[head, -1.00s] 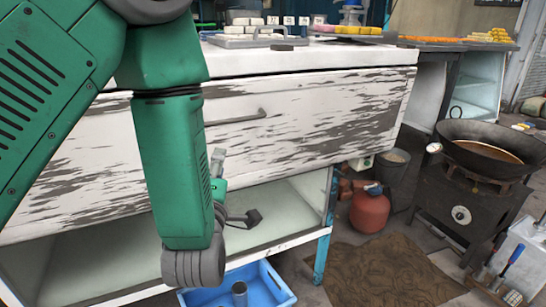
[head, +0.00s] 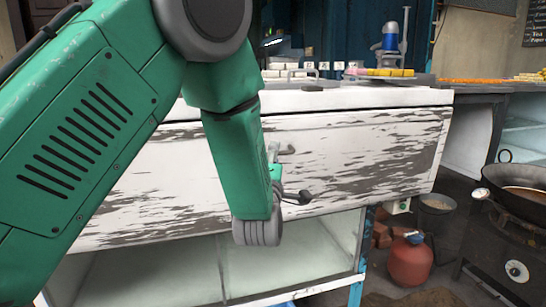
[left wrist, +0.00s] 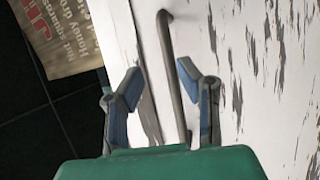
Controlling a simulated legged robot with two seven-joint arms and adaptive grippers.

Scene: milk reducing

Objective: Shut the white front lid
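The white front lid (head: 350,150), with peeling paint showing dark patches, spans the front of the counter in the head view. A dark line runs along its top edge, and the glass-walled space below it is visible. Its grey bar handle (left wrist: 165,45) is clear in the left wrist view; in the head view my left arm hides most of it. My left gripper (head: 288,178) is in front of the lid by the handle. In the left wrist view its blue-padded fingers (left wrist: 160,77) are apart, with the bar between them. I cannot tell whether they touch it. My right gripper is not in view.
The white counter top (head: 350,98) above carries a grey tray and yellow and pink blocks. A red gas cylinder (head: 409,262) and grey bucket (head: 435,215) stand at the lower right. A dark wok (head: 525,190) sits on a stove at the far right.

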